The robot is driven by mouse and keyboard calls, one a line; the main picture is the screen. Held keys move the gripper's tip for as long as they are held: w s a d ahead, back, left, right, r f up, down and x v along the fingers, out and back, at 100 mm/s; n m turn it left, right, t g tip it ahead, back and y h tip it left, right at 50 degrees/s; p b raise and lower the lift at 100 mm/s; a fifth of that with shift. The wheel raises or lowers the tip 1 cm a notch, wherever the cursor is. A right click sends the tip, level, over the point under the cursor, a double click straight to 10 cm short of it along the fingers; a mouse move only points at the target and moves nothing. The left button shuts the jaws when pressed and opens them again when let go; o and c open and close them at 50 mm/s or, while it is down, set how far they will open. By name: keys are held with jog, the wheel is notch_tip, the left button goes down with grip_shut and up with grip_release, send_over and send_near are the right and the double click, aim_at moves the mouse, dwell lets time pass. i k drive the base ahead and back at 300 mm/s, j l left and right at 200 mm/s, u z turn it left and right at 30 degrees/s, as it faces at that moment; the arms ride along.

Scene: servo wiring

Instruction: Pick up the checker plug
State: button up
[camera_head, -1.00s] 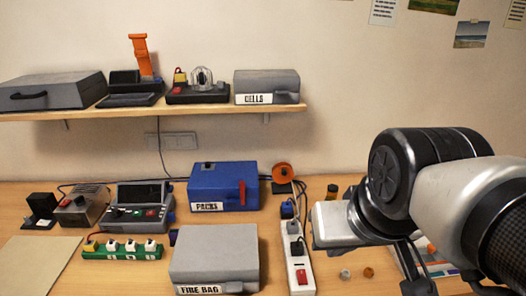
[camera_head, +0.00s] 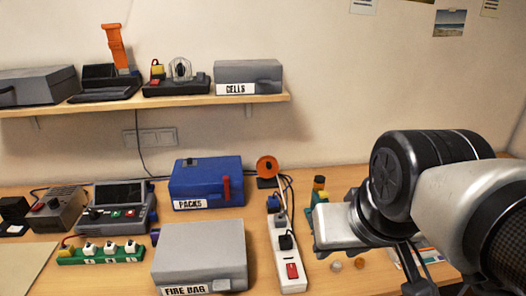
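A white power strip (camera_head: 293,282) with a red switch stands on the bench left of my arm. A black plug (camera_head: 286,242) sits in it, and a blue plug (camera_head: 273,204) is at its far end; I cannot tell which of them, if either, is the checker plug. A grey device with a dark screen (camera_head: 123,196), possibly the checker, stands at the left. My arm's end comes in from the right, with its pale housing (camera_head: 340,227) beside the strip. My gripper's fingertips cannot be made out clearly, and I see nothing held.
A grey FIRE BAG box (camera_head: 200,252) lies left of the strip, with a blue PACKS box (camera_head: 206,188) behind. A green block with white plugs (camera_head: 101,256) is at the left. An orange reel (camera_head: 266,167) and cables stand behind the strip. A loaded shelf (camera_head: 180,103) hangs above.

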aim_at(279, 222)
jog(key=j+z, duration=0.2)
jog(key=z, duration=1.25)
jog(key=k+j, duration=0.4)
jog(key=j+z, duration=0.05)
jog(key=j, duration=0.05)
